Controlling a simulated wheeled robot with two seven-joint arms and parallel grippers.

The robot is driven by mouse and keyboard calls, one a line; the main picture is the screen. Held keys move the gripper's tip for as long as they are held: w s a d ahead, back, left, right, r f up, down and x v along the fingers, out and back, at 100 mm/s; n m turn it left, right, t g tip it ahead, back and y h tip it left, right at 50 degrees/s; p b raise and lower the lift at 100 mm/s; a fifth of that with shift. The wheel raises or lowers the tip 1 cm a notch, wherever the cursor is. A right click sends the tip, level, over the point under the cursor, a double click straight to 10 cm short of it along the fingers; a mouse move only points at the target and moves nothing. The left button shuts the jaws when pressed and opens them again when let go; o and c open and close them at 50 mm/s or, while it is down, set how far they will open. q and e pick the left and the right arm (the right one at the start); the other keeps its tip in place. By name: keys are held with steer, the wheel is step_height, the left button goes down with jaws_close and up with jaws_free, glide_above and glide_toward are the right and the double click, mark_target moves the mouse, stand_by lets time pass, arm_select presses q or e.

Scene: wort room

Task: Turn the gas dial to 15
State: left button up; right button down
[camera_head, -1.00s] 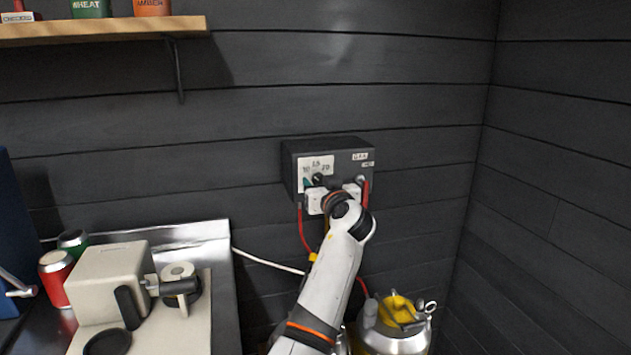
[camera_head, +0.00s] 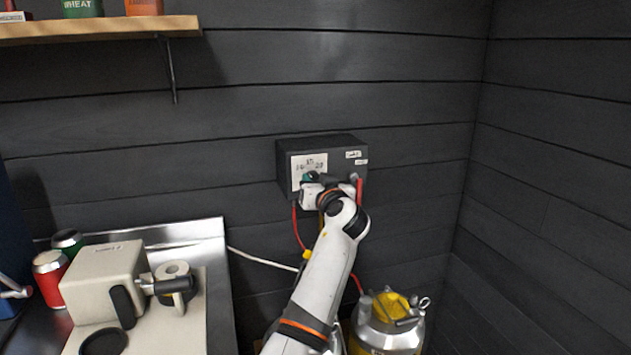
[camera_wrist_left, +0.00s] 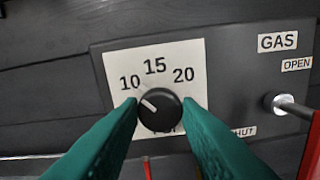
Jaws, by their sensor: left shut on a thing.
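The gas box (camera_head: 340,147) is a dark case on the wall in the head view. Its black dial (camera_wrist_left: 159,109) shows in the left wrist view, on a white scale plate (camera_wrist_left: 190,58) marked 10, 15 and 20. The dial's white pointer line points up and left, toward the 10. My left gripper (camera_wrist_left: 160,108) has its two green fingers shut on the dial, one on each side. In the head view my left gripper (camera_head: 310,178) is at the front of the box and hides most of the dial. My right gripper is not in view.
A valve lever (camera_wrist_left: 290,105) stands right of the dial, by the OPEN and SHUT labels. A metal keg (camera_head: 390,325) with a yellow top stands below. A beige machine (camera_head: 100,285) is on the counter at left.

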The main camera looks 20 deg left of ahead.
arm_select(q)
steer(key=m+p, duration=0.1)
steer(key=m, duration=0.2)
steer(key=shift+r, duration=0.15)
steer(key=m+p, duration=0.2)
steer(key=m, duration=0.3)
stand_by(0.5)
steer(key=o, duration=0.9)
steer(key=shift+o, duration=0.2)
steer(key=shift+f, duration=0.2)
